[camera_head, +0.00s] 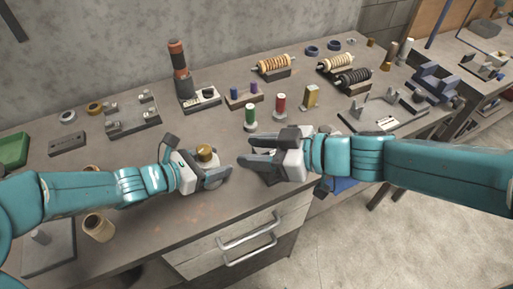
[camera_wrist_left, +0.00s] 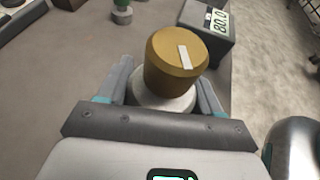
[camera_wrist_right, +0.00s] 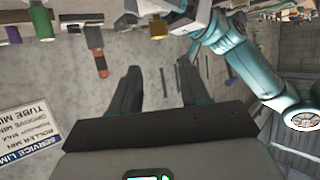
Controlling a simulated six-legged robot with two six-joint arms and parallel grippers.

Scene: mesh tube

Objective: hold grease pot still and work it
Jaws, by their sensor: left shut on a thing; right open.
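The grease pot (camera_head: 205,152) has a brass-coloured round cap with a white mark and a pale body. It stands upright at the bench's front edge. My left gripper (camera_head: 216,180) is shut around its body; the left wrist view shows the cap (camera_wrist_left: 178,55) above the two fingers. My right gripper (camera_head: 247,152) is open and empty to the right of the pot, its fingers pointing at it, apart from it. In the right wrist view a gap shows between the fingers (camera_wrist_right: 160,90), with the brass cap (camera_wrist_right: 158,28) beyond them.
A grey box with a number display (camera_wrist_left: 215,25) shows beyond the pot.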

